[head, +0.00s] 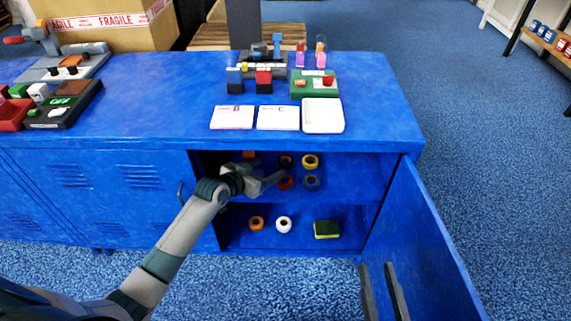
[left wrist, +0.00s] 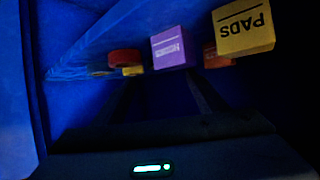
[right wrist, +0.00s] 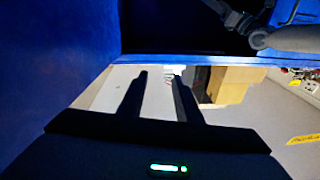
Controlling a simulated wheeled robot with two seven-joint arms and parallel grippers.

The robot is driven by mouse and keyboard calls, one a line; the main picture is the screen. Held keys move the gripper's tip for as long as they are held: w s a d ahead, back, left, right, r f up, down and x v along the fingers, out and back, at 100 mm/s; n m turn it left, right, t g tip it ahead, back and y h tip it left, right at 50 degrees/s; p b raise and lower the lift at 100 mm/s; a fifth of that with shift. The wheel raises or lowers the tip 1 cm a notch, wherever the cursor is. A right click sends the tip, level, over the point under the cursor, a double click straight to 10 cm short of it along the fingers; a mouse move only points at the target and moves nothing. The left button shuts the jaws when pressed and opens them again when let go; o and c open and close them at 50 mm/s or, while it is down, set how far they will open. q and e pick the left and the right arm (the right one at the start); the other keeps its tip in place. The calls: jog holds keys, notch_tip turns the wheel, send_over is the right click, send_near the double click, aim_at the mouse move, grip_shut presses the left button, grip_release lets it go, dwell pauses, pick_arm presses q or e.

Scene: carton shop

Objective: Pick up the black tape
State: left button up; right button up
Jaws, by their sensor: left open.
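A dark roll that looks like the black tape (head: 286,160) sits on the cabinet's upper shelf, at the back of a small group of rolls. A yellow roll (head: 310,161) is to its right, a red roll (head: 286,183) in front of it and a dark blue-grey roll (head: 312,183) diagonally in front. My left gripper (head: 270,182) is open and empty inside the cabinet, just left of the red roll. The left wrist view is dark, and I cannot make out the black tape there. My right gripper (head: 376,266) is open and empty near the open door.
The open blue door (head: 428,240) stands at the right. The lower shelf holds an orange roll (head: 257,223), a white roll (head: 284,225) and a sponge (head: 327,230). The left wrist view shows a purple box (left wrist: 170,47) and a yellow PADS box (left wrist: 243,30).

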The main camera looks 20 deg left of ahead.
aim_at(285, 160)
pick_arm(q)
jog(key=x, duration=0.3)
jog(key=shift+f+b, duration=0.1)
jog(key=shift+b, duration=0.3)
jog(key=shift+w+d, duration=0.2)
jog(key=shift+w, duration=0.15)
pick_arm(e)
jog(key=shift+s+a+r+t+y, duration=0.1)
jog(key=shift+s+r+t+y, duration=0.1)
jog(key=shift+r+t, duration=0.35)
jog(key=shift+s+r+t+y, duration=0.15)
jog(key=shift+s+r+t, duration=0.1)
jog(key=shift+r, duration=0.45)
jog(key=shift+s+a+r+t+y, duration=0.1)
jog(key=shift+s+r+t+y, duration=0.1)
jog(key=shift+r+t, duration=0.35)
jog(key=shift+r, duration=0.1)
pick_arm(q)
jog(key=shift+w+f, duration=0.1)
